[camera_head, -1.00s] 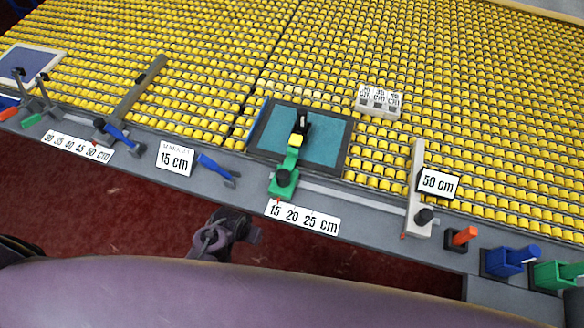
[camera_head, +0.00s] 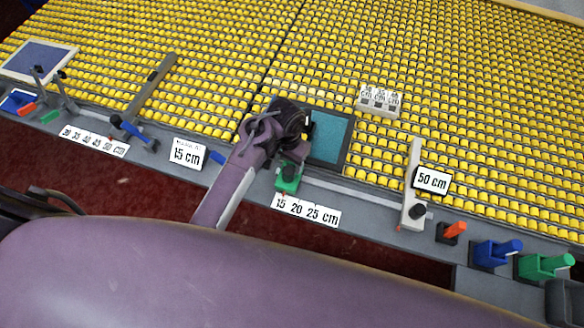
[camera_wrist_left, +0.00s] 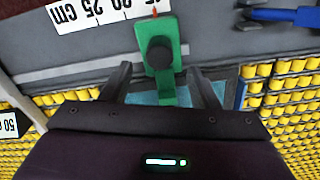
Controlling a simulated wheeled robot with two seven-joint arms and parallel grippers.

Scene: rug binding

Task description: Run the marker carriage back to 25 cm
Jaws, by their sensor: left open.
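The green marker carriage (camera_head: 287,183) with its black knob sits on the front rail near the 15 end of the white "15 20 25 cm" scale (camera_head: 306,210). In the left wrist view the carriage (camera_wrist_left: 172,25) also shows, with a red pointer by the scale (camera_wrist_left: 95,12). My left gripper (camera_head: 292,130) is over the teal panel (camera_head: 333,135), just behind the knob, and hides the carriage's far arm. In the left wrist view my left gripper (camera_wrist_left: 163,88) is open, its fingers on either side of the green arm. I cannot tell whether they touch it. My right gripper is not in view.
A "15 cm" sign (camera_head: 187,153) and blue lever stand left of the carriage. A pale upright slider with a "50 cm" sign (camera_head: 431,180) stands right. Orange, blue (camera_head: 496,253) and green handles line the right front edge. Yellow rollers (camera_head: 450,80) fill the bed behind.

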